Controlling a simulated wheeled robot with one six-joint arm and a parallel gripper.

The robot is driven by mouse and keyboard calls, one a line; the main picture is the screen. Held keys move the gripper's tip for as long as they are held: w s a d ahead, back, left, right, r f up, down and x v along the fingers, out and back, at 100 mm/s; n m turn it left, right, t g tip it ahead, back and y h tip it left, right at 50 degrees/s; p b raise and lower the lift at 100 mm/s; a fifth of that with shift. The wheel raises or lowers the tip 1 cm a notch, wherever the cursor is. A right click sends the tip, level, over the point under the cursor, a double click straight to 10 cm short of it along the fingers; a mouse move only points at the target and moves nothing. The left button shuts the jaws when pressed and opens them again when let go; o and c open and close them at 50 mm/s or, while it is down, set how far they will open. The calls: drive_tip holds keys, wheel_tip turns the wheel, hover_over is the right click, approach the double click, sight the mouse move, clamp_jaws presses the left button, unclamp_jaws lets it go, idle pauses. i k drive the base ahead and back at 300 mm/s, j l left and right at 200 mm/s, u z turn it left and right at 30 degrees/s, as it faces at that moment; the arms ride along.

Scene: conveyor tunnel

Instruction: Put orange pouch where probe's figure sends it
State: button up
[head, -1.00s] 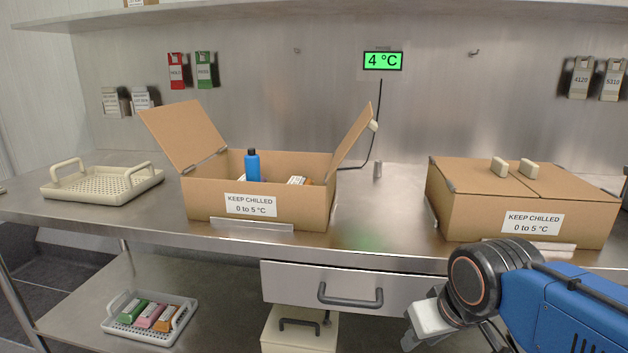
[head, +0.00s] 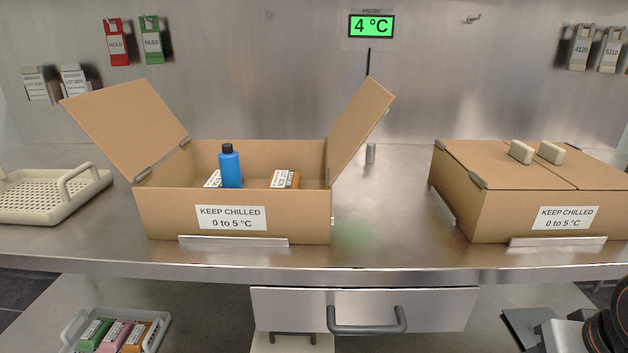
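The probe display (head: 371,26) on the back wall reads 4 °C in black on green. An open cardboard box (head: 165,215) labelled KEEP CHILLED 0 to 5 °C stands on the bench with its flaps up. Another orange item (head: 138,337) lies in a lower-shelf tray.
A second KEEP CHILLED box (head: 475,215) stands shut at right. A beige perforated tray (head: 40,205) is at left. Red HOLD (head: 116,46) and green PASS (head: 151,44) tag holders hang on the wall. A closed drawer (head: 290,308) is under the bench. Bench between the boxes is mostly clear.

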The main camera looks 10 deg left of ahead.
sight(279, 179)
drive_tip(key=j+z, duration=0.1)
drive_tip(key=j, duration=0.35)
drive_tip(key=k+j+z, duration=0.15)
drive_tip(key=j, duration=0.35)
drive_tip(key=j+z, duration=0.1)
drive_tip(key=j, duration=0.35)
drive_tip(key=k+j+z, duration=0.15)
drive_tip(key=j, duration=0.3)
drive_tip(key=k+j+z, duration=0.1)
drive_tip(key=j, duration=0.35)
drive_tip(key=k+j, duration=0.1)
drive_tip(key=j, duration=0.2)
drive_tip(key=k+j, duration=0.1)
drive_tip(key=j, duration=0.25)
drive_tip(key=k+j, duration=0.1)
drive_tip(key=j, duration=0.2)
